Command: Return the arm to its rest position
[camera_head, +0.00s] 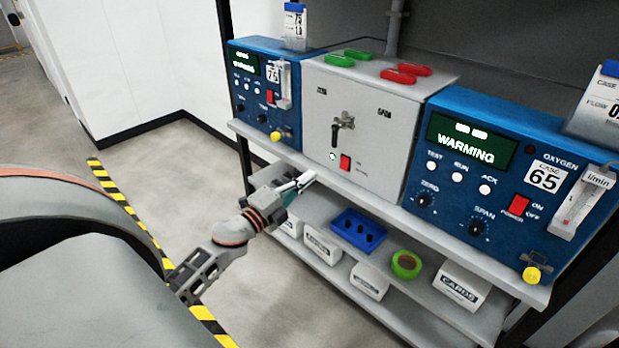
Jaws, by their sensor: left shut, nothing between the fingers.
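My left arm comes in from the left and reaches toward the front edge of the upper shelf. Its left gripper (298,184) is shut with nothing between the fingers. It is in front of the shelf, below the grey cabinet (362,121). The cabinet door is closed, with a black handle (341,126) and a red switch (345,162). My right gripper is not in view.
The lower shelf holds a blue tray (341,228), green tape roll (406,264) and white boxes (463,285). Yellow-black floor tape (115,188) borders open floor on the left.

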